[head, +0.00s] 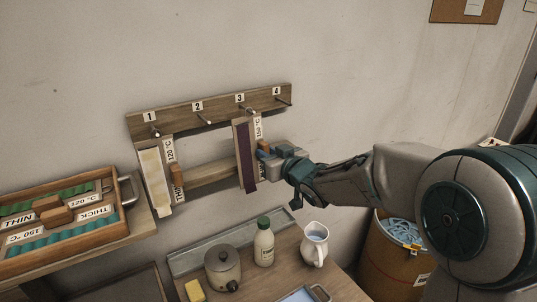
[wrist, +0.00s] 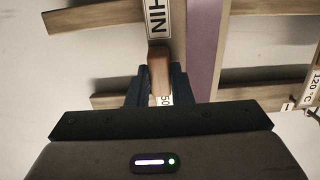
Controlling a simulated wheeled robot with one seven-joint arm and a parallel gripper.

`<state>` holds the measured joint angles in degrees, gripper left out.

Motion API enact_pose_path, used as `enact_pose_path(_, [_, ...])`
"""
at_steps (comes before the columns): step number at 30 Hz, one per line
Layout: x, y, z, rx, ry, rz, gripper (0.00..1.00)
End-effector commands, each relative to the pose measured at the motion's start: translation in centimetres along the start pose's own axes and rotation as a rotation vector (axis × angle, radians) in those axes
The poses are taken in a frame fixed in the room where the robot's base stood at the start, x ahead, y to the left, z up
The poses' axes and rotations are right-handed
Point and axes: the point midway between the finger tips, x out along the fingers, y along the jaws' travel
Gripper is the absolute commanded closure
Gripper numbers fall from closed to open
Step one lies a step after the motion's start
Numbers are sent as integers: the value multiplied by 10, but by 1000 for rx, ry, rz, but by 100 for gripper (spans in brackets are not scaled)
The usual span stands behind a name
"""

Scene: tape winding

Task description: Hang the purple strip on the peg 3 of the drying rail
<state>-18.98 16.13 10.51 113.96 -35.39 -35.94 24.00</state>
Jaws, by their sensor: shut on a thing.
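The purple strip (head: 246,158) hangs upright on a wooden holder marked 150 °C, just below peg 3 (head: 243,109) of the drying rail (head: 180,112). My gripper (head: 264,153) is shut on the holder's small wooden handle, right of the strip. In the wrist view the handle (wrist: 158,72) sits between the jaws, and the purple strip (wrist: 204,45) runs beside it. The holder's top is close to peg 3. I cannot tell whether the peg passes through it.
A cream strip (head: 154,180) on a 120 °C holder hangs at peg 1. Pegs 2 (head: 206,121) and 4 (head: 283,101) are bare. A wooden tray (head: 60,254) stands at left. A pot (head: 223,270), bottle (head: 264,246) and jug (head: 315,246) stand on the table below.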

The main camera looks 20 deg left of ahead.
Motion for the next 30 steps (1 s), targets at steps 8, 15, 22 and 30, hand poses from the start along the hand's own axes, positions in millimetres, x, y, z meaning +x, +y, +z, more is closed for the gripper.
enact_pose_path(8, [0, 0, 0, 0, 1, 0, 97])
enact_pose_path(15, [0, 0, 0, 0, 1, 0, 55])
enact_pose_path(22, [-4, 0, 0, -1, 0, 1, 55])
enact_pose_path(30, [-44, 2, 0, -2, 1, 4, 55])
